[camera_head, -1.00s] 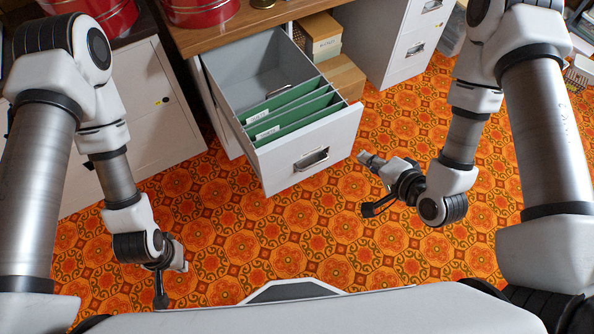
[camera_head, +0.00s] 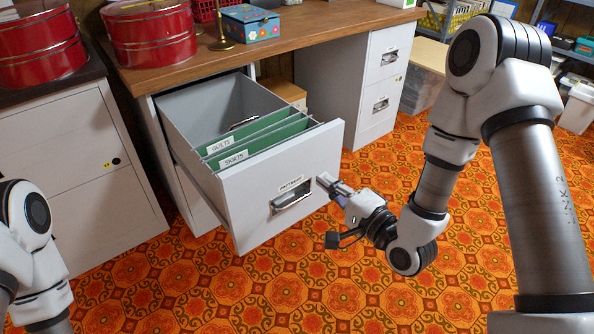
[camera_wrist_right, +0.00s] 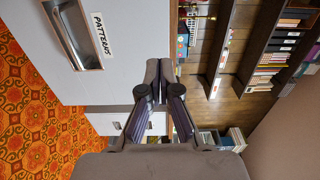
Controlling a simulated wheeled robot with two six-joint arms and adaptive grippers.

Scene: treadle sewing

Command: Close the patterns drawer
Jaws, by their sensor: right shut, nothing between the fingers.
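The patterns drawer (camera_head: 254,208) is pulled well out of the white cabinet under the wooden desk. Its front has a metal handle (camera_head: 291,197) and a label reading PATTERNS; green hanging folders (camera_head: 262,140) stand inside. My right gripper (camera_head: 326,181) is shut and empty, with its tips at or very near the right part of the drawer front, right of the handle. In the right wrist view the shut fingers (camera_wrist_right: 159,66) lie beside the drawer front (camera_wrist_right: 125,25); I cannot tell if they touch it. My left gripper is out of view; only part of its arm shows.
The wooden desk (camera_head: 300,36) holds red tins (camera_head: 150,38), a brass stand and a flowered blue box (camera_head: 250,23). A second white cabinet (camera_head: 385,80) stands right of the knee space. Another cabinet (camera_head: 70,160) is at left. The patterned floor in front is clear.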

